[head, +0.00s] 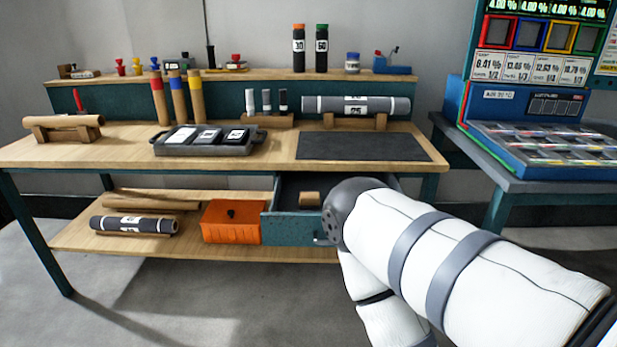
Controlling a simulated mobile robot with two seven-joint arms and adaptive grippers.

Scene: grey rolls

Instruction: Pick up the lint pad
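No object can be told for certain as the lint pad. A small tan block (309,199) lies inside an open drawer (292,228) under the right part of the workbench; it may be the pad. My white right arm comes in from the right, bends at a grey joint just in front of the drawer, and covers the drawer's right side. Its forearm runs down out of the picture, and no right gripper fingers show. My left arm and gripper are not in view.
The workbench (60,152) holds a dark tray (205,149) with labelled dark pieces, a dark mat (362,147), and several rolls. An orange box (230,222) and a grey roll (133,224) are on the lower shelf. A blue counter machine (540,108) stands at right. Floor at left front is clear.

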